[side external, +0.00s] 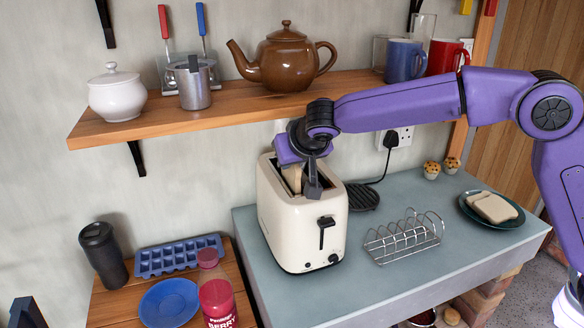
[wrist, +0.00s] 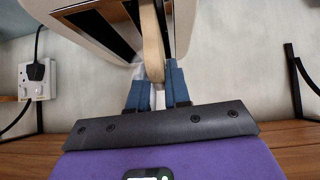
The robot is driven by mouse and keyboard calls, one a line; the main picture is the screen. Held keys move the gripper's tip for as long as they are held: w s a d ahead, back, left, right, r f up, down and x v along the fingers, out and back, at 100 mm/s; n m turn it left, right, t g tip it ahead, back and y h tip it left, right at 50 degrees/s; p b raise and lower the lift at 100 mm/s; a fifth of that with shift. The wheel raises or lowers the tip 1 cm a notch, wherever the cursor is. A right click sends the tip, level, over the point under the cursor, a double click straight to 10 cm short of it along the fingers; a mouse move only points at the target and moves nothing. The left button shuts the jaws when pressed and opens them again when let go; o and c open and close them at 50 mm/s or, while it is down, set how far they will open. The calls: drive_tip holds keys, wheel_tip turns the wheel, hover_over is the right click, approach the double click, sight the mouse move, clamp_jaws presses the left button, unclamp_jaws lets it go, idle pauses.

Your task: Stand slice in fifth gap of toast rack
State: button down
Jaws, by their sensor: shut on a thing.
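A slice of bread (side external: 292,178) stands upright in a slot of the cream toaster (side external: 297,226), its top edge showing above the slot. My gripper (side external: 301,180) is over the toaster, pointing down, and is shut on the slice. In the wrist view the slice (wrist: 152,45) runs up from between the blue fingertips (wrist: 157,88) into the toaster (wrist: 88,22). The wire toast rack (side external: 403,238) stands empty on the grey counter, right of the toaster. The slice's lower part is hidden inside the toaster.
A green plate (side external: 466,209) with bread slices is at the counter's right. Two muffins (side external: 431,170) and a dark round trivet (side external: 362,197) are behind the rack. A wooden shelf (side external: 130,127) with a brown teapot (side external: 286,59) is above the toaster. Counter between toaster and rack is clear.

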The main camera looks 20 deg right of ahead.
drive_tip(key=shift+s+a+f+t, duration=0.1)
drive_tip(key=shift+s+f+t, duration=0.15)
drive_tip(key=shift+s+t, duration=0.55)
drive_tip(key=shift+s+f+t, duration=0.2)
drive_tip(key=shift+s+t, duration=0.2)
drive_tip(key=shift+t, duration=0.7)
wheel_tip(320, 180, up, 6)
drive_tip(key=s, duration=0.2)
drive_tip(key=s+a+r+g, duration=0.15)
drive_tip(key=s+g, duration=0.25)
drive_tip(key=s, duration=1.7)
drive_tip(key=w+d+f+m+h, duration=0.1)
drive_tip(key=w+d+f, duration=0.1)
drive_tip(key=w+d, duration=0.6)
drive_tip(key=w+d+f+m, duration=0.15)
drive_tip(key=w+d, duration=0.35)
drive_tip(key=d, duration=0.6)
drive_tip(key=s+d+f+h, duration=0.1)
drive_tip(key=d+f, duration=0.3)
drive_tip(key=d, duration=0.7)
drive_tip(key=s+d+f, duration=0.1)
drive_tip(key=d+f, duration=0.4)
drive_tip(key=d, duration=0.5)
drive_tip(key=w+a+n+y, duration=0.2)
drive_tip(key=w+a, duration=0.1)
drive_tip(key=a, duration=0.4)
drive_tip(key=shift+w+a, duration=0.3)
drive_tip(key=shift+w, duration=0.05)
